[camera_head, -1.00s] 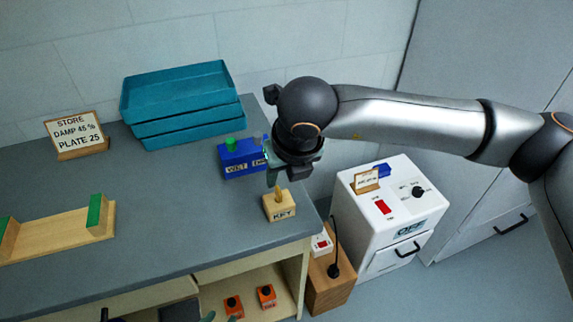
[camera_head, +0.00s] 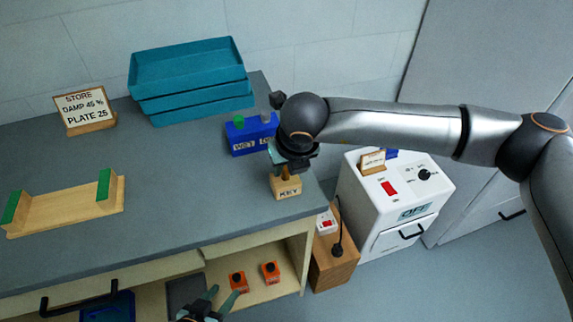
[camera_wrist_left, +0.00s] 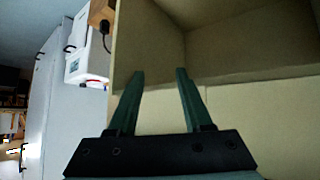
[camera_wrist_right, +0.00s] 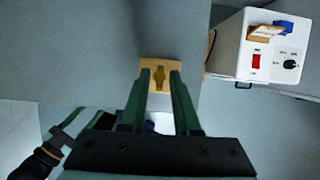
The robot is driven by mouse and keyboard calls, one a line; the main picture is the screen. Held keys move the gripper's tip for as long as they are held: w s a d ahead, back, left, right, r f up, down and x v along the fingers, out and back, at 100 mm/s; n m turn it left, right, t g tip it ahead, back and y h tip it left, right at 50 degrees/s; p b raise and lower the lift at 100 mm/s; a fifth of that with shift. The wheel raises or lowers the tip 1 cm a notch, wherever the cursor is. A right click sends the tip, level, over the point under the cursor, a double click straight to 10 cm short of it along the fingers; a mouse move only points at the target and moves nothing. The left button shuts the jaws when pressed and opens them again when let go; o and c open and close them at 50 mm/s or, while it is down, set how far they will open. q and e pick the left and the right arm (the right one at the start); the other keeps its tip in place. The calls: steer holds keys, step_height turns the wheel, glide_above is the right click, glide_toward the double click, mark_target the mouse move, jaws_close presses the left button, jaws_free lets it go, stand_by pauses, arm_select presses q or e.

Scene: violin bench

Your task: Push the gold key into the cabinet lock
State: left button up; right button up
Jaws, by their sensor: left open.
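The gold key (camera_wrist_right: 159,76) stands upright in a wooden block labelled KEY (camera_head: 286,189) at the bench's right front corner. My right gripper (camera_head: 284,170) is over the block, pointing down. In the right wrist view its green fingers (camera_wrist_right: 160,77) stand on either side of the key, with a narrowed gap; whether they touch it is unclear. In the head view the gripper hides most of the key. My left gripper (camera_head: 214,298) is open and empty, low in front of the bench shelf; its fingers (camera_wrist_left: 160,75) also show apart in its wrist view. I cannot make out the cabinet lock.
Teal trays (camera_head: 190,75), a STORE sign (camera_head: 88,115) and a wooden cradle (camera_head: 70,207) are further left. Orange blocks (camera_head: 238,281) sit on the shelf below. A white appliance (camera_head: 400,195) stands right of the bench.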

jaws_close()
stand_by(0.5)
stand_by(0.6)
